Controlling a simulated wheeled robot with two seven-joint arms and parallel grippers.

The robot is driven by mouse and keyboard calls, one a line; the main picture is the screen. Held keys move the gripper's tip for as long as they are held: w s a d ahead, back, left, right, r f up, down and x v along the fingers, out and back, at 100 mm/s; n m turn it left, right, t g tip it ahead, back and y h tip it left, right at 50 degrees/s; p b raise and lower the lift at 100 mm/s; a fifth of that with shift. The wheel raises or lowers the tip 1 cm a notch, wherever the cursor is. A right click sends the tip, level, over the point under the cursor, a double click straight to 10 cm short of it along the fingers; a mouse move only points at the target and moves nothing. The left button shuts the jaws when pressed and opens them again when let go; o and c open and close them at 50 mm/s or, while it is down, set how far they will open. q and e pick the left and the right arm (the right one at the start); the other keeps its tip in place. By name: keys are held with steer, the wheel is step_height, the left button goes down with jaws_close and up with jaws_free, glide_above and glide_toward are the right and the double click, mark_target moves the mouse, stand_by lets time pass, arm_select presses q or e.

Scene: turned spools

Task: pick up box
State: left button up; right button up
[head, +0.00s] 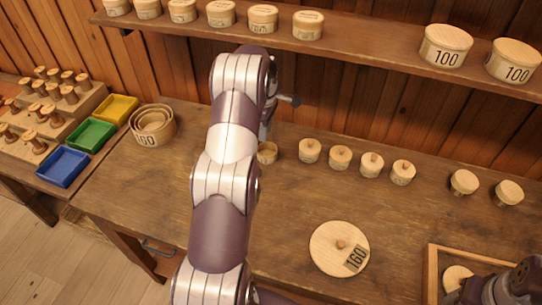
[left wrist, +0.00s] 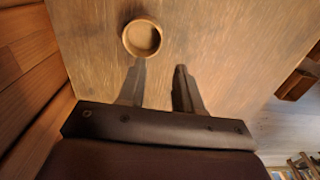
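A small round open wooden box (head: 267,152) stands on the workbench, just below my left gripper in the head view. In the left wrist view the same kind of round box (left wrist: 142,39) shows its hollow inside, just beyond the tip of one finger. My left gripper (left wrist: 160,68) is open, with nothing between its fingers; in the head view my arm hides most of it. Nested round boxes (head: 153,127) marked 100 stand at the left of the bench. My right arm shows at the lower right corner; its fingers cannot be made out.
Several small knobbed lids (head: 340,157) stand in a row along the back. A large round lid (head: 328,247) marked 160 lies in front. A wooden tray (head: 432,272) is at the lower right. A shelf (head: 370,50) with lidded boxes overhangs the back. Coloured trays (head: 90,135) sit left.

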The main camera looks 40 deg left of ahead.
mark_target(264, 162)
arm_select(q)
steer(key=shift+n, duration=0.3)
step_height(264, 162, down, 12)
steer(key=shift+s+a+f+p, duration=0.1)
steer(key=shift+a+f+p, duration=0.1)
steer(key=shift+p, duration=0.25)
steer(key=shift+f, duration=0.2)
steer(key=shift+r, duration=0.1)
jaws_close()
